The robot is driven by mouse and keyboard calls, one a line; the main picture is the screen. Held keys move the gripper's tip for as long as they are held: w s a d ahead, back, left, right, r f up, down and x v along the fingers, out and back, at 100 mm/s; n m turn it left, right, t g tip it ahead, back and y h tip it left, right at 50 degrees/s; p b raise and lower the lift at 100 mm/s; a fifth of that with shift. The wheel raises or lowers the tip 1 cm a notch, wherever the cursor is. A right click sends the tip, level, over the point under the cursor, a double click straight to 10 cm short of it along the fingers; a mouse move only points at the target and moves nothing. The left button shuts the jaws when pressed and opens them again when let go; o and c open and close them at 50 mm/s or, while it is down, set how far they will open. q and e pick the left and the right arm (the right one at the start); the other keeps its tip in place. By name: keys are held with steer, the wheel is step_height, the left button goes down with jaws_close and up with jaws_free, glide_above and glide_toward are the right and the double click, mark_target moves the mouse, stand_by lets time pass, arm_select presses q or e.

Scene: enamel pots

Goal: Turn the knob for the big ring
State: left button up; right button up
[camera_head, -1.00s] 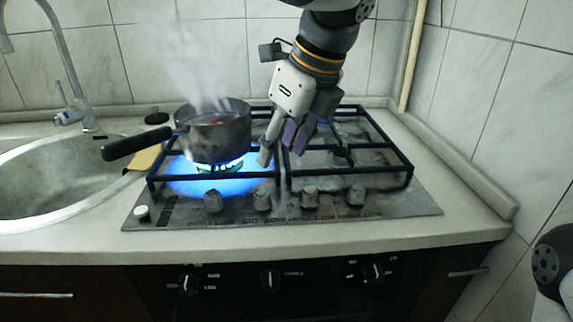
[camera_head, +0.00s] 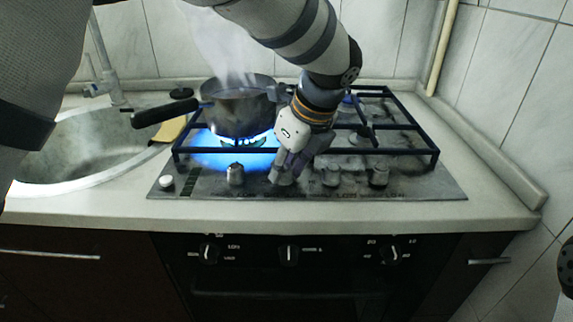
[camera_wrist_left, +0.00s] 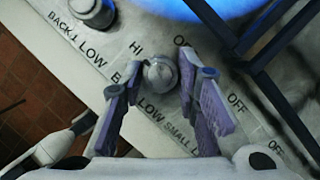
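A row of grey metal knobs runs along the hob's front: a left knob (camera_head: 235,174), a second knob largely hidden behind my gripper, a third knob (camera_head: 331,176) and a right knob (camera_head: 378,175). My left gripper (camera_head: 284,172) is low over the second knob, fingers pointing down. In the left wrist view this knob (camera_wrist_left: 160,74) sits between the two purple-padded fingers, with a gap on the left; I cannot tell whether the right finger touches it. The gripper looks open around it. Printed labels near it include HI, LOW, OFF and SMALL. My right gripper is not in view.
A steaming pot (camera_head: 238,108) with a black handle stands over a lit blue flame (camera_head: 215,142) at the left of the hob. Black grates (camera_head: 405,153) cover the burners. A sink (camera_head: 85,150) lies left. Oven knobs (camera_head: 289,253) are below the counter.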

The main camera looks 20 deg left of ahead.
arm_select(q)
steer(key=shift+c, duration=1)
